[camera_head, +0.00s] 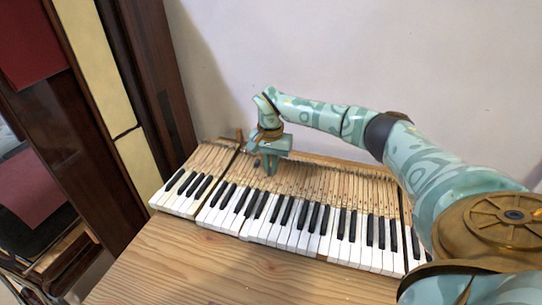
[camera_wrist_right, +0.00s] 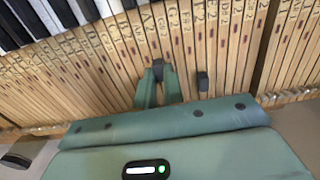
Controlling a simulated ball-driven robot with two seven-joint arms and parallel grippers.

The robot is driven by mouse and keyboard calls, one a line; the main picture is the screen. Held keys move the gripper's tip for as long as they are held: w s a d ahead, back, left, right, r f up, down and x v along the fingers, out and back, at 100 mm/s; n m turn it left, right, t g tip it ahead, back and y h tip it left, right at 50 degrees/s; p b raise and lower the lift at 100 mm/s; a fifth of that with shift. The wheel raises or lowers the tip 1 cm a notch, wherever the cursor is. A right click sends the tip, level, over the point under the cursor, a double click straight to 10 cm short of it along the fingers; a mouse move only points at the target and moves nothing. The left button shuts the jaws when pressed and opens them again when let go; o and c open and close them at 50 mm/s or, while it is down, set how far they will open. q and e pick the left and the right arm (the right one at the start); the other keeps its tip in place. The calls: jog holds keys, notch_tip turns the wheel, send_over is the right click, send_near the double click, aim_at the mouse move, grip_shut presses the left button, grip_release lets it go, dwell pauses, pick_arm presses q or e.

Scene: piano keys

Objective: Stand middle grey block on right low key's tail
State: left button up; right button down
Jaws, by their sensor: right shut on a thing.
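My right gripper (camera_head: 270,167) is over the wooden key tails (camera_head: 325,183), fingers pointing down. In the right wrist view, its green fingers (camera_wrist_right: 160,86) are shut on a small dark grey block (camera_wrist_right: 158,70), mostly hidden between them. A second dark grey block (camera_wrist_right: 202,81) stands apart to the right of the fingers, on the key tails. I cannot tell whether the held block touches the wood. Lettered key tails (camera_wrist_right: 110,60) run under both blocks. Which tail is the right low key's is not clear. My left gripper is not in view.
White and black keys (camera_head: 290,225) lie in front of the tails. Bare wooden table (camera_head: 240,270) is free at the front. A dark object (camera_wrist_right: 15,162) shows at the lower left of the wrist view. A pale wall stands behind, a dark wooden panel (camera_head: 160,90) at left.

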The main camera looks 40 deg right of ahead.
jog(key=shift+p, duration=0.55)
dwell(0.6)
jog(key=shift+f, duration=0.35)
dwell(0.7)
jog(key=c, duration=1.8)
grip_release()
jog(key=shift+c, duration=0.2)
jog(key=shift+r+p, duration=0.85)
jog(key=shift+r, duration=0.3)
